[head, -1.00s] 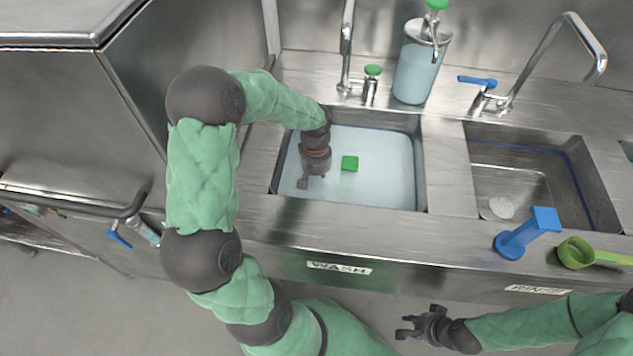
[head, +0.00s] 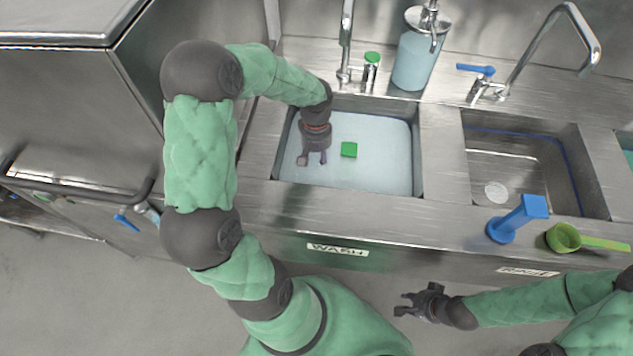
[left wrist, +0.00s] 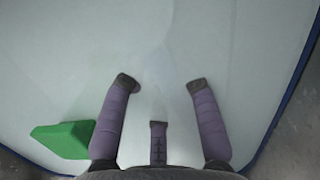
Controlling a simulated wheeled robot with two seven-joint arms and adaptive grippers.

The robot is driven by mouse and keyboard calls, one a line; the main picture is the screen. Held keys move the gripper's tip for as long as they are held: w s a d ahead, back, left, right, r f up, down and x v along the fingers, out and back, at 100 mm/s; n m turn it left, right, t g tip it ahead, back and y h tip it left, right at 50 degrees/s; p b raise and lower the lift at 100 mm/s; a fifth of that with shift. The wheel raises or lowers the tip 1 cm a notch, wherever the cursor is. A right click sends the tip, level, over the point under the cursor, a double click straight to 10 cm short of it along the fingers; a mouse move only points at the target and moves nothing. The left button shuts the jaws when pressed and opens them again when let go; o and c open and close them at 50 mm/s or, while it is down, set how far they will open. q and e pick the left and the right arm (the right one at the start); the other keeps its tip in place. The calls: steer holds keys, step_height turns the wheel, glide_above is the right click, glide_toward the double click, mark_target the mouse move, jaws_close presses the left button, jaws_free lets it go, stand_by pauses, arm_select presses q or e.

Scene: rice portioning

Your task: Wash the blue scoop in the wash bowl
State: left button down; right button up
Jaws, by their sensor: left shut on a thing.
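My left gripper (head: 311,160) is down at the cloudy water of the wash bowl (head: 419,165), near its left side. In the left wrist view its fingers (left wrist: 160,90) are apart around something I cannot make out; no blue scoop shows between them. A green block (head: 349,149) is in the bowl right of this gripper; it also shows in the left wrist view (left wrist: 63,139). My right gripper (head: 404,304) is open and empty before the counter.
A green scoop (head: 563,238) lies on the ledge right of the blue tool. The rinse basin (head: 575,160) is at the right, with a pale round spot on its floor. A soap dispenser (head: 414,60) and taps (head: 347,50) stand behind the basins.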

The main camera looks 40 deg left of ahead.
mark_target(317, 161)
arm_select(q)
step_height(317, 161, up, 19)
steer(key=p, duration=1.4)
steer(key=shift+f, duration=0.15)
